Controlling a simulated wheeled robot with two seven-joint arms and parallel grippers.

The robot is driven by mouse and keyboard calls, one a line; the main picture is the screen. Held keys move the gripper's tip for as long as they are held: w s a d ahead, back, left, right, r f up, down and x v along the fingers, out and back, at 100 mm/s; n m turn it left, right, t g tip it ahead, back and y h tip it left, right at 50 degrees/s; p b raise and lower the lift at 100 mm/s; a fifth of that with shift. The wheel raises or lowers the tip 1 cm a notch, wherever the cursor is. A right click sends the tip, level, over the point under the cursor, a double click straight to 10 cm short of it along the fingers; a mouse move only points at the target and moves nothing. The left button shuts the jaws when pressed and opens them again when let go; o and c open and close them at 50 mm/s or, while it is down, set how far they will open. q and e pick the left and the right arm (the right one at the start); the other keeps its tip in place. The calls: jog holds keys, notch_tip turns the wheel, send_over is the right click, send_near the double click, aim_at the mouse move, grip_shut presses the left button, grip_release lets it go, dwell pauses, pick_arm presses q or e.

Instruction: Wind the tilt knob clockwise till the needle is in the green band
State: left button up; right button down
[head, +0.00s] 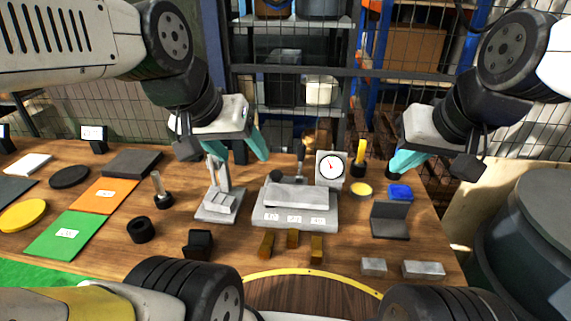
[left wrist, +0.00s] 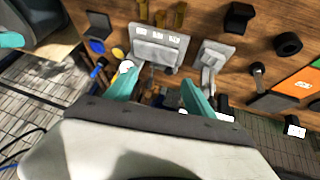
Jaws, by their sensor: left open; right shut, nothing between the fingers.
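The grey fixture (head: 295,205) with a flat top plate and paper labels stands mid-table. A square dial gauge (head: 330,168) stands at its back right; its red needle points up and left, and a green band is too small to make out. A dark round knob (head: 277,176) sits at the fixture's back left; I cannot tell for sure that it is the tilt knob. My left gripper (head: 243,152) is open and empty, above and left of the knob. The fixture also shows in the left wrist view (left wrist: 158,47), beyond the open fingers (left wrist: 160,97). My right gripper (head: 398,164) is shut and empty, right of the gauge.
A grey stand (head: 219,203) is close left of the fixture. Several brass blocks (head: 292,239) lie in front. A dark angle plate (head: 390,222) and a blue dish (head: 400,192) are at right. Orange (head: 97,196) and green (head: 67,235) mats lie at left.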

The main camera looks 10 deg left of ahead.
pick_arm(q)
jog(key=shift+w, duration=0.1)
dwell(0.4)
jog(key=m+g+y, duration=0.1)
jog(key=m+g, duration=0.1)
send_over(275, 174)
jog(key=s, duration=0.3)
notch_tip(275, 174, down, 21)
jog(key=x, duration=0.7)
jog(key=shift+w+a+f, duration=0.2)
jog(key=shift+a+f, duration=0.05)
jog(key=shift+a, duration=0.1)
grip_shut()
jog(key=c, duration=1.4)
grip_release()
